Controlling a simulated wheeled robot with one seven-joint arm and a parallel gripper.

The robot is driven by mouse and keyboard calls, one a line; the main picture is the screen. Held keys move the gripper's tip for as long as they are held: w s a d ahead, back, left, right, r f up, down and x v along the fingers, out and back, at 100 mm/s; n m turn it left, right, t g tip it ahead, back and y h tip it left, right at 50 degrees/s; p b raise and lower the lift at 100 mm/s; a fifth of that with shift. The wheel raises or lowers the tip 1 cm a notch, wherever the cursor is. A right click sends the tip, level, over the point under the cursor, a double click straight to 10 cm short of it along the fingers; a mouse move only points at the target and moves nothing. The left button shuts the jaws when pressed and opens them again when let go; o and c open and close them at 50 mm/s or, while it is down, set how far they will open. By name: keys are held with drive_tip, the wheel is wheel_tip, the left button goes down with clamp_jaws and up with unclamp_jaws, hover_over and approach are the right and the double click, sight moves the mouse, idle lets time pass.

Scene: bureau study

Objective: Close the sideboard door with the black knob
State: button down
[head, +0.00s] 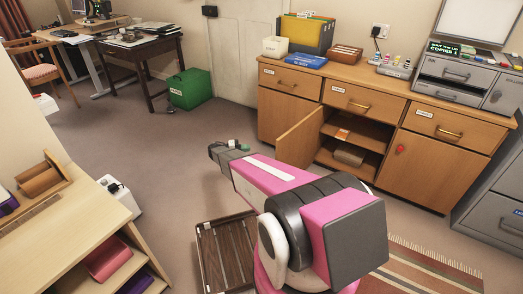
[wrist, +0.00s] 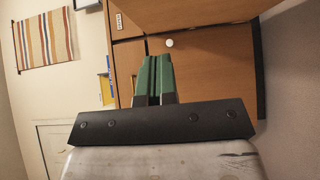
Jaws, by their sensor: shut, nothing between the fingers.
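The wooden sideboard (head: 345,88) stands along the back wall. Its middle door (head: 300,135) is swung out wide to the left, baring shelves inside. In the head view I see this door's inner face; its outer face and any black knob on it are hidden. My gripper (head: 242,147) is left of the open door's free edge, apart from it in the picture. In the wrist view my gripper's green fingers (wrist: 158,60) are together with nothing between them. They point towards wooden fronts (wrist: 128,65), where a pale round knob (wrist: 169,43) shows.
The sideboard's right door (head: 420,165) has a red knob and is closed. A slatted tray (head: 227,255) lies on the floor near my arm. A green box (head: 190,89) stands at the back. Carpet (head: 130,140) left of my gripper is clear.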

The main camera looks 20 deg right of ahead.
drive_tip(key=s+d, duration=0.5)
drive_tip(key=d, duration=0.6)
drive_tip(key=shift+d, duration=0.4)
drive_tip(key=shift+s, duration=0.1)
